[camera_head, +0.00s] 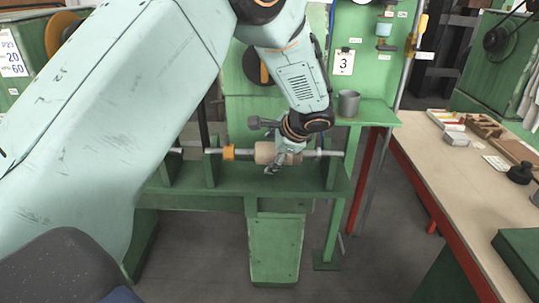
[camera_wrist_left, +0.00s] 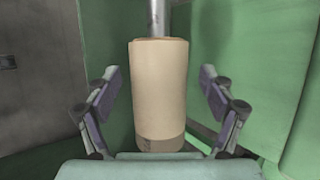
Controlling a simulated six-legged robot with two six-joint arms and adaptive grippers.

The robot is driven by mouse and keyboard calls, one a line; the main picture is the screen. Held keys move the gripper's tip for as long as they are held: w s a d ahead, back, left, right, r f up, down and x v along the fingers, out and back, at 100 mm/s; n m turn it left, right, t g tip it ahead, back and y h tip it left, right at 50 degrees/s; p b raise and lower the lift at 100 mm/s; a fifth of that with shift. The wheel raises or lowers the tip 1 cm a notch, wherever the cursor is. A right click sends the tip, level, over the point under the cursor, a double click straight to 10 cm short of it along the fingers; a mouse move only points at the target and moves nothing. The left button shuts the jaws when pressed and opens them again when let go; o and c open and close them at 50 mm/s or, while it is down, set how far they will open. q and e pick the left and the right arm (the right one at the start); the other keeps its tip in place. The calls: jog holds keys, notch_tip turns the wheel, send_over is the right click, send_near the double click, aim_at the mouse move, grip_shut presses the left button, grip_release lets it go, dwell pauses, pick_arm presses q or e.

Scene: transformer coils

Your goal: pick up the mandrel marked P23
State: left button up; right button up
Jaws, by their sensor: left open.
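A tan, cylindrical mandrel (camera_head: 264,153) lies along a horizontal metal shaft on the green machine. In the left wrist view the tan cylinder (camera_wrist_left: 160,88) fills the middle, with the grey shaft coming out of its far end. My left gripper (camera_head: 275,168) is at the cylinder's right part in the head view. In the left wrist view its fingers (camera_wrist_left: 160,105) are open on both sides of the cylinder, with gaps showing. My right gripper is not in view.
The green machine (camera_head: 235,180) has upright supports around the shaft. An orange collar (camera_head: 229,152) sits left of the cylinder. A grey cup (camera_head: 348,103) stands on the shelf at right. A workbench (camera_head: 440,190) with trays and small items is farther right.

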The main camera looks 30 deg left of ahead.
pick_arm(q)
jog(key=shift+s+d+r, duration=0.1)
jog(key=shift+d+r, duration=0.1)
jog(key=shift+d, duration=0.3)
jog(key=shift+c, duration=0.9)
jog(key=shift+a+f, duration=0.15)
jog(key=shift+a, duration=0.2)
jog(key=c, duration=0.4)
jog(key=shift+d, duration=0.2)
jog(key=c, duration=0.5)
jog(key=shift+a, duration=0.1)
jog(key=c, duration=0.6)
grip_shut()
